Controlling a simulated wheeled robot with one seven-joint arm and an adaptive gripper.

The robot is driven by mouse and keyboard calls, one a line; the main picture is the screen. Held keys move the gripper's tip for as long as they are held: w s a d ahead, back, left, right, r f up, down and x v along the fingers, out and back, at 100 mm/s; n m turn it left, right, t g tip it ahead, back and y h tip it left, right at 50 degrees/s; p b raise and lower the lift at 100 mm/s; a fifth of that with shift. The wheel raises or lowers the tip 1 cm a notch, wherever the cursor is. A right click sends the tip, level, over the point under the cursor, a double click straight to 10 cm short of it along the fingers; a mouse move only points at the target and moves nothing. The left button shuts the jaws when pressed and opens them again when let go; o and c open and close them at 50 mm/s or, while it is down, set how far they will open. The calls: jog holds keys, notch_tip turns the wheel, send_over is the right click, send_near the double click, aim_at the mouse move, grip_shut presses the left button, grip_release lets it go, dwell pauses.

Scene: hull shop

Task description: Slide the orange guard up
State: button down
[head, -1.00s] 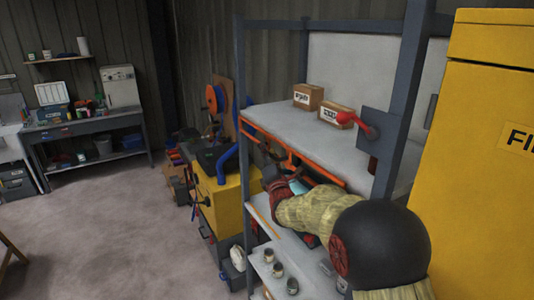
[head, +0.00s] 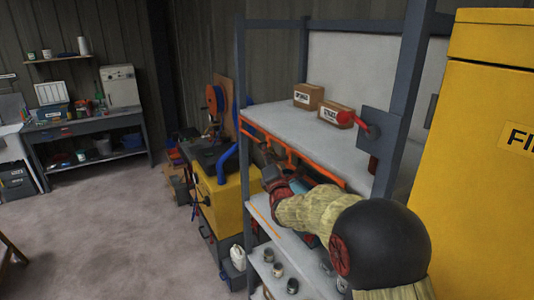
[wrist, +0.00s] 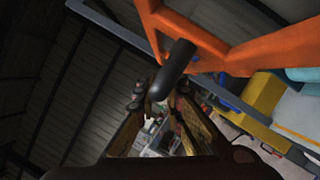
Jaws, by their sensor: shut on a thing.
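The orange guard (head: 318,170) is a frame under the front edge of the rack's upper shelf in the head view. In the wrist view, its orange bars (wrist: 270,48) cross the upper right, with a black handle (wrist: 176,64) sticking out. My gripper (wrist: 157,92) is shut on the handle's lower end, its fingers on either side. In the head view my gripper (head: 270,174) is at the rack front below the upper shelf, partly hidden by my arm. Part of the guard is hidden behind my arm.
Two labelled boxes (head: 309,96) and a red-knobbed lever (head: 347,117) are at the upper shelf. Several cans (head: 278,270) stand on the lower shelf. A yellow machine (head: 226,200) stands left of the rack, a yellow cabinet (head: 480,180) right. The floor (head: 100,230) at left is open.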

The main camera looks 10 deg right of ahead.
jog(key=shift+r, duration=0.1)
notch_tip(320, 180, up, 10)
jog(key=shift+f+b, duration=0.2)
jog(key=shift+b, duration=0.25)
jog(key=c, duration=2.3)
grip_release()
jog(key=o, duration=0.4)
jog(key=shift+f, duration=0.15)
jog(key=v, duration=1.2)
